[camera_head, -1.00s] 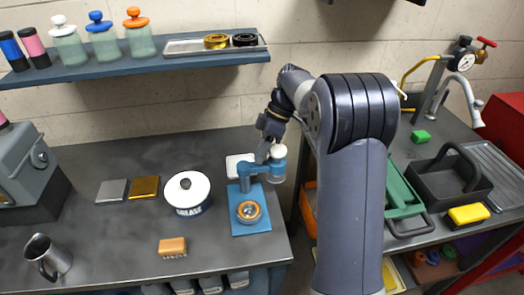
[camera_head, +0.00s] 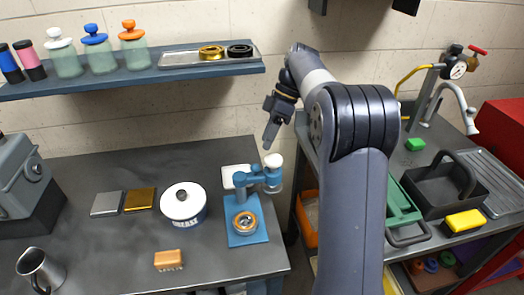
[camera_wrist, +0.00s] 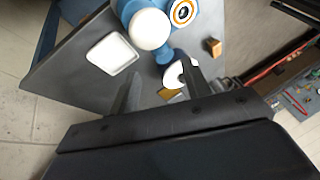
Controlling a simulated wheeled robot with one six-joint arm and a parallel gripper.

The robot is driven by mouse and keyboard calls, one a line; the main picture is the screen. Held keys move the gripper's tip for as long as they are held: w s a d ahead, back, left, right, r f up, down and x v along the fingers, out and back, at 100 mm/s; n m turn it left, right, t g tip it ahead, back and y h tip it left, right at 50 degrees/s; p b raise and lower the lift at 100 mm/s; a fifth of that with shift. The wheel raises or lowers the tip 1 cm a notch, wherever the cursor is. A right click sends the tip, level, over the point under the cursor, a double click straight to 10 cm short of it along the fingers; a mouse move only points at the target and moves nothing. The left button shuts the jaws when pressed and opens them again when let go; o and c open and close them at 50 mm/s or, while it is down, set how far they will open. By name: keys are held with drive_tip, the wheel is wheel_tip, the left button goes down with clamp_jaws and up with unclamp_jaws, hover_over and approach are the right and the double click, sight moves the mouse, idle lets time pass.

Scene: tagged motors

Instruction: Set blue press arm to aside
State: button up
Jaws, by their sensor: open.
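The blue press (camera_head: 246,232) stands on the dark bench, with a metal ring (camera_head: 245,222) on its base plate. Its blue press arm (camera_head: 256,178) points to the right, out over the plate's right side and clear of the ring. A white knob (camera_head: 273,160) tops the arm's outer end. My gripper (camera_head: 269,140) is open and empty, above and behind the knob and apart from it. In the wrist view, my gripper's two fingers (camera_wrist: 160,72) are spread, with the white knob (camera_wrist: 149,29) beyond them.
A white dish (camera_head: 232,172) lies behind the press. A grease tin (camera_head: 183,206) and a wooden brush (camera_head: 168,259) are to its left. A shelf (camera_head: 130,77) with jars hangs at back left. A second bench with a black caddy (camera_head: 435,188) is at right.

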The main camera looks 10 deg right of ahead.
sight(257, 166)
drive_tip(key=shift+v, duration=1.35)
drive_tip(key=x, duration=1)
drive_tip(key=shift+s+a+f, duration=0.1)
drive_tip(key=shift+a+f, duration=0.05)
drive_tip(key=shift+f, duration=0.3)
drive_tip(key=v, duration=1.1)
drive_tip(key=x, duration=1.1)
drive_tip(key=shift+s, duration=0.1)
drive_tip(key=shift+s+m+t+b, duration=0.35)
drive_tip(key=shift+m+b, duration=0.25)
drive_tip(key=shift+m, duration=0.3)
